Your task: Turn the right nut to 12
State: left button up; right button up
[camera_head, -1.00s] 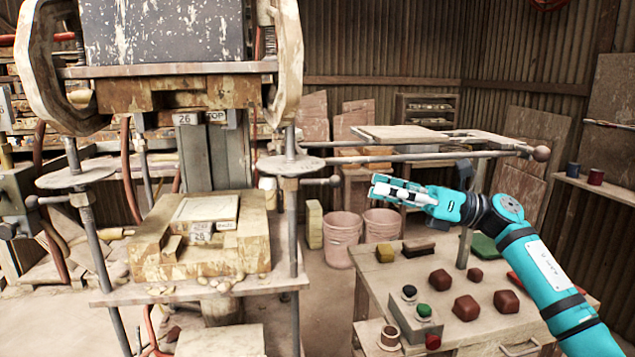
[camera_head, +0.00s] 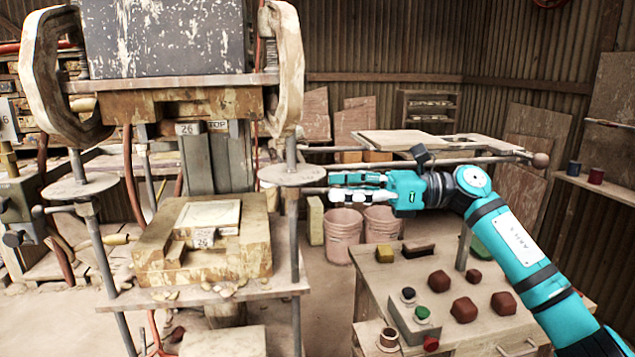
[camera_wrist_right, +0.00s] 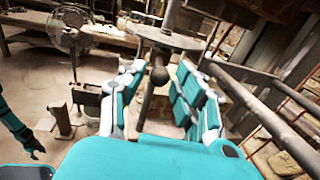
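The right nut (camera_head: 292,174) is a pale round disc on the press's right threaded rod, with a short handle pointing right. In the wrist view the disc (camera_wrist_right: 165,39) shows beyond the fingers, and the handle's dark ball end (camera_wrist_right: 159,76) lies between them. My right gripper (camera_head: 332,188) is at the handle, its fingers pointing left toward the rod. It is open, with gaps beside the ball in the wrist view (camera_wrist_right: 158,92). Number 12 is not legible. Part of my left gripper (camera_wrist_right: 35,148) appears at the wrist view's left edge; its opening is unclear.
The left nut (camera_head: 76,187) sits on the other rod. The press bed (camera_head: 200,290) holds a mould (camera_head: 150,265) and tile block. A horizontal rail with a ball end (camera_head: 540,160) runs behind my right arm. A control table (camera_head: 385,280) and pink buckets (camera_head: 343,230) stand below.

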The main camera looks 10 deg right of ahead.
aim_at(318, 190)
jog(key=shift+w+a+p, duration=0.2)
jog(key=shift+w+a, duration=0.05)
jog(key=shift+a, duration=0.9)
jog(key=shift+w+a+p, duration=0.2)
jog(key=shift+a, duration=0.9)
jog(key=shift+c, duration=0.2)
grip_shut()
